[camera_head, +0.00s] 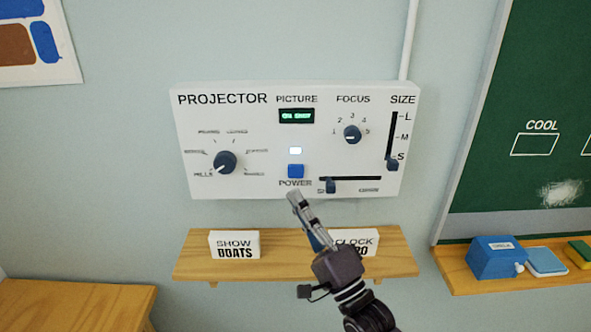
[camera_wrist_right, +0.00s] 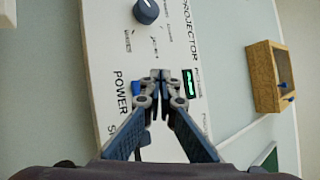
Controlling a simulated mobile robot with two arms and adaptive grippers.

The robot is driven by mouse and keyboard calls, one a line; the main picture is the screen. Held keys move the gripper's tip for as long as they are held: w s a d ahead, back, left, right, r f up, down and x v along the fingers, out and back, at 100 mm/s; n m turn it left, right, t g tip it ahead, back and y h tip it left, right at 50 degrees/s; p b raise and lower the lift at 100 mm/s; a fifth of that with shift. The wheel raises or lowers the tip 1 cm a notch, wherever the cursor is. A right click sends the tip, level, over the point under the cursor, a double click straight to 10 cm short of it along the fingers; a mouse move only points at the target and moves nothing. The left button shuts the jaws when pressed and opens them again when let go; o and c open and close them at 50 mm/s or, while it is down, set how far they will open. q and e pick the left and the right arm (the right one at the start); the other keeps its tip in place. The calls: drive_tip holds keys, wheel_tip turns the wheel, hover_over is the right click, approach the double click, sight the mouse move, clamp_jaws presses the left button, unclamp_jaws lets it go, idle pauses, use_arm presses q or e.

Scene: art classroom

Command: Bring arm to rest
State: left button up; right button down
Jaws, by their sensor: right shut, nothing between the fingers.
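My right gripper (camera_head: 293,196) is shut and empty. In the head view its fingertips are just below the blue power button (camera_head: 295,171) of the white projector panel (camera_head: 240,118). In the right wrist view the closed fingertips (camera_wrist_right: 160,76) appear in front of the panel (camera_wrist_right: 100,35), partly covering the blue button (camera_wrist_right: 136,88). I cannot tell whether the tips touch the panel. A white light above the button is lit, and the green picture display (camera_head: 296,116) is on. My left gripper is not in view.
A wooden shelf (camera_head: 290,265) below the panel holds a "SHOW BOATS" card (camera_head: 234,244) and a "CLOCK" card (camera_head: 358,238), partly hidden by my arm. The chalkboard (camera_head: 530,90) and its ledge with a blue box (camera_head: 495,259) are at right. A wooden table (camera_head: 75,305) is at lower left.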

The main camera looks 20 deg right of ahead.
drive_tip(key=s+a+f+n+g+h, duration=0.15)
drive_tip(key=s+f+n+g, duration=0.3)
drive_tip(key=f, duration=0.65)
drive_tip(key=s+f+n+g+h, duration=0.35)
drive_tip(key=f+g, duration=0.25)
drive_tip(key=f, duration=0.5)
drive_tip(key=s+d+f+n+g+h, duration=0.1)
drive_tip(key=s+d+f+n+g, duration=0.2)
drive_tip(key=s, duration=0.4)
drive_tip(key=s+d+f+n+g+h, duration=0.1)
drive_tip(key=s+f+n+g, duration=0.15)
drive_tip(key=s+f, duration=0.35)
drive_tip(key=s+d+f+n+g, duration=0.1)
drive_tip(key=s+f+n+g, duration=0.2)
drive_tip(key=s, duration=0.5)
wheel_tip(320, 180, down, 27)
drive_tip(key=s+m+g+b, duration=0.1)
drive_tip(key=s+g+b, duration=0.1)
drive_tip(key=b, duration=0.1)
drive_tip(key=s+d+f+g+b, duration=0.1)
drive_tip(key=s+d+f+b, duration=0.1)
drive_tip(key=s+f, duration=1.5)
wheel_tip(320, 180, down, 3)
drive_tip(key=shift+d+r+h, duration=0.1)
drive_tip(key=shift+d+h, duration=0.2)
drive_tip(key=shift+d, duration=0.35)
